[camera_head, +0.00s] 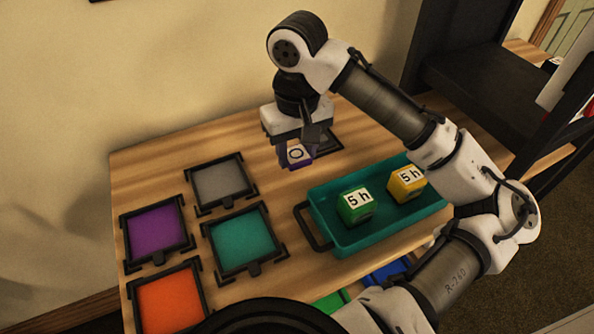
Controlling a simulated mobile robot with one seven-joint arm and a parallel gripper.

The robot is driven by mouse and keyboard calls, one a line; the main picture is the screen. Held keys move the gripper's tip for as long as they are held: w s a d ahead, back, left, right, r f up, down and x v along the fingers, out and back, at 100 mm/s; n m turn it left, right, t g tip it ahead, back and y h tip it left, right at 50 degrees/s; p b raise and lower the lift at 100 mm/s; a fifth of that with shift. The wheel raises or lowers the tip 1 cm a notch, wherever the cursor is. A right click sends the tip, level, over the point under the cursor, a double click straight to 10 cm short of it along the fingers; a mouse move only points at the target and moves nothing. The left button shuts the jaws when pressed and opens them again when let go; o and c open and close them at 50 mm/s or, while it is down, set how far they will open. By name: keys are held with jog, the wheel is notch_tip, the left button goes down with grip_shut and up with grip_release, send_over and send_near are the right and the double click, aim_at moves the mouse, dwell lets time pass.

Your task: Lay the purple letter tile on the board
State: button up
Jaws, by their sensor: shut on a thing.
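My gripper (296,143) is shut on a purple letter tile (297,156), a small block with a white label marked with a round letter like O. It holds the tile above the wooden table, right of the grey pad. Several framed square pads lie on the table, and no other board shows clearly: a purple pad (155,231) at the left, a grey pad (220,182), a teal pad (241,239) and an orange pad (170,301). A dark-framed square (328,141) shows partly behind my gripper. Whether the tile touches anything is unclear.
A teal tray (341,245) with a dark handle stands right of the pads. It holds a green block (355,206) and a yellow block (405,184), both labelled "5 h". Green (331,301) and blue (388,272) pads are partly hidden by my arm. A dark shelf (490,85) stands at right.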

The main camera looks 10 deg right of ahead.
aim_at(297, 184)
jog(key=shift+f, duration=3.2)
jog(key=shift+f, duration=0.2)
jog(key=o, duration=0.9)
jog(key=shift+o, duration=0.2)
jog(key=shift+r, duration=0.1)
